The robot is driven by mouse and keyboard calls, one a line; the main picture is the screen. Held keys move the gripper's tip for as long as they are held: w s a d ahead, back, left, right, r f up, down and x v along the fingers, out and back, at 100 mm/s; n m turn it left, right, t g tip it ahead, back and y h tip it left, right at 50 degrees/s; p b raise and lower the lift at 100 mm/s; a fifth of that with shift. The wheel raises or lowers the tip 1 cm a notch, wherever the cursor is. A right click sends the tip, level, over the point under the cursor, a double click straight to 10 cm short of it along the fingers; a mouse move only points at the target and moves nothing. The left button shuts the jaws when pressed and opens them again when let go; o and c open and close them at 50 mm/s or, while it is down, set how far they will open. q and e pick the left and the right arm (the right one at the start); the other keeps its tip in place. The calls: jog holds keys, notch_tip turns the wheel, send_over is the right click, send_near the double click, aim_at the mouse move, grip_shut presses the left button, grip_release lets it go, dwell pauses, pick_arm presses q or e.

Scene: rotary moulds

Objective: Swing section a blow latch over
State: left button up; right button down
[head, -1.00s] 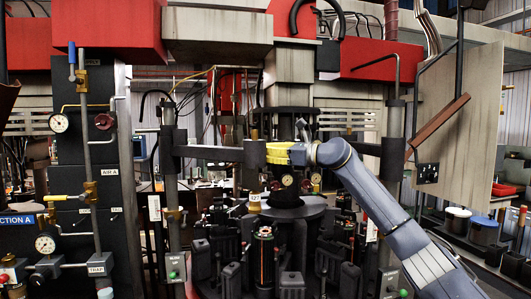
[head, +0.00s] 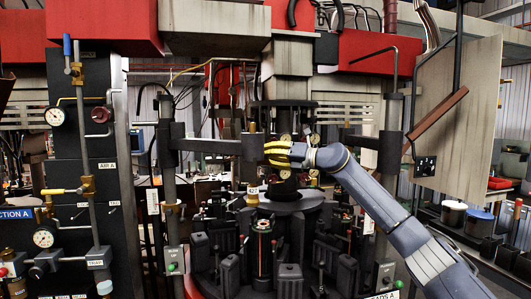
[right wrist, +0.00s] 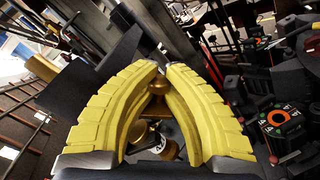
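My right gripper (head: 268,152), with yellow fingers, is in the middle of the head view, just right of the dark block (head: 251,147) at the end of a horizontal arm. In the right wrist view the gripper (right wrist: 163,69) has its fingers parted, with a gap between the tips. Brass-coloured fittings (right wrist: 148,134) show between and beyond the fingers; contact cannot be told. A "SECTION A" sign (head: 14,213) is at the left edge. I cannot tell for certain which part is the blow latch. My left gripper is not in view.
Dark upright moulds (head: 229,274) crowd the round machine below my gripper. A left post (head: 168,165) and a right post (head: 391,145) flank it. A gauge and valve panel (head: 72,160) stands left. A tan panel (head: 458,100) hangs right.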

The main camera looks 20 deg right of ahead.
aim_at(265, 164)
jog(key=m, duration=0.1)
jog(key=f+m, duration=0.1)
jog(key=m, duration=0.2)
jog(key=shift+s+f+m, duration=0.15)
jog(key=shift+f+m, duration=0.15)
jog(key=shift+f, duration=0.1)
jog(key=shift+s+a+f+m, duration=0.2)
jog(key=shift+f+m, duration=0.2)
jog(key=shift+m, duration=0.7)
jog(key=shift+s+a+f+m, duration=0.2)
jog(key=shift+f+m, duration=0.15)
jog(key=shift+m, duration=0.75)
jog(key=c, duration=1.5)
grip_release()
jog(key=shift+c, duration=0.2)
jog(key=v, duration=1.2)
jog(key=shift+a+f, duration=0.1)
jog(key=shift+a, duration=0.05)
